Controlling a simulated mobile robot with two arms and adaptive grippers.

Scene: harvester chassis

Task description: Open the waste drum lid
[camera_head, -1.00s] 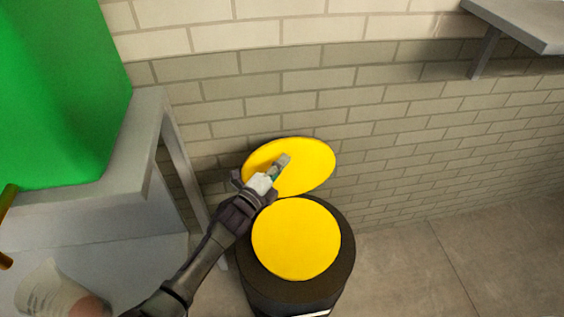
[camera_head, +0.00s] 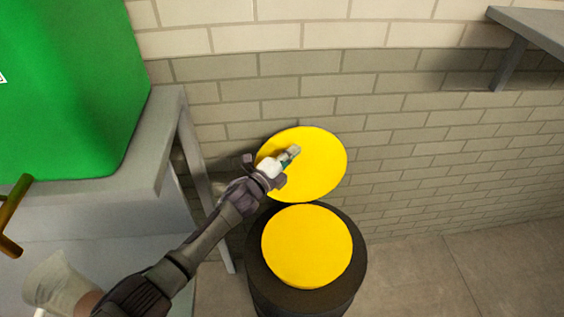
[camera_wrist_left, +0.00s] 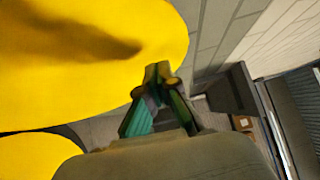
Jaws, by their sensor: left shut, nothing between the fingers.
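The waste drum (camera_head: 258,262) is a dark round drum against the wall. Its round lid (camera_head: 320,165) is raised at the back and leans toward the wall, with its yellow face showing. A yellow disc (camera_head: 307,245) shows in the drum's top. My left gripper (camera_head: 292,153) is shut and empty in front of the raised lid. In the left wrist view the lid (camera_wrist_left: 60,60) fills the upper left, with a shadow on it, and the fingertips (camera_wrist_left: 158,70) are at its edge. I cannot tell whether they touch it. My right gripper is not in view.
A grey table (camera_head: 150,150) with a green container (camera_head: 70,90) stands left of the drum, close to my left arm. A brick wall (camera_head: 420,160) is behind the drum. A grey shelf (camera_head: 535,30) juts out at upper right. The floor (camera_head: 440,280) to the right is clear.

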